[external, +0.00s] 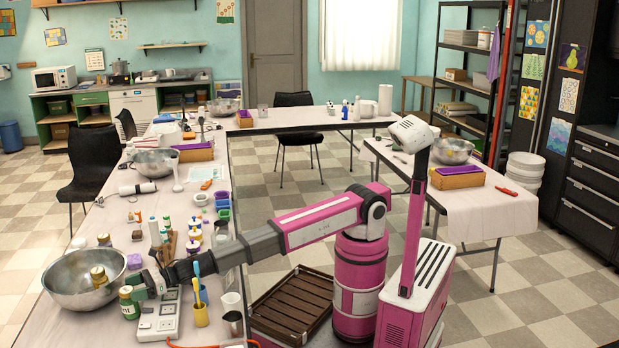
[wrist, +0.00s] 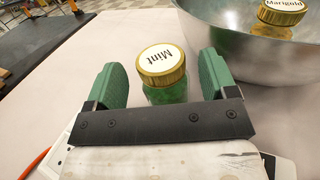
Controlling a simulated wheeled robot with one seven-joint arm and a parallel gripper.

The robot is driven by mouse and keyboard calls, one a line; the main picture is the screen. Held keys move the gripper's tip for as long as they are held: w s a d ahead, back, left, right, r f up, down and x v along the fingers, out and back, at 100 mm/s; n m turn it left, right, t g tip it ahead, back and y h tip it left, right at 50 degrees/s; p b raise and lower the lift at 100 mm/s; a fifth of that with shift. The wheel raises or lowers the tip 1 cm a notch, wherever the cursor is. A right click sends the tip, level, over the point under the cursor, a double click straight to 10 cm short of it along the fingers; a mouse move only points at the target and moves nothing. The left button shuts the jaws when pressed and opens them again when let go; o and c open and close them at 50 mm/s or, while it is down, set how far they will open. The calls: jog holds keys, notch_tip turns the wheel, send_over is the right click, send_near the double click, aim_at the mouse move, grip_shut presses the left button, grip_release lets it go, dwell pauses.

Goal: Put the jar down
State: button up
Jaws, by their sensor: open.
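The mint jar (wrist: 163,72), green with a gold lid and a "Mint" label, stands upright on the pale tablecloth between the fingers of my gripper (wrist: 161,62). The fingers are open, with a small gap visible on each side of the jar. In the external view the jar (external: 129,303) is at the near left of the table, just left of my gripper (external: 143,288). Its lower part is partly hidden by my gripper in the wrist view.
A white scale (external: 160,324) and a yellow cup (external: 201,316) with utensils are to the right. Bottles and small items crowd the table farther back.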

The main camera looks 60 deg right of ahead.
jog(key=v, duration=0.5)
jog(key=shift+c, duration=0.7)
jog(key=shift+r, duration=0.1)
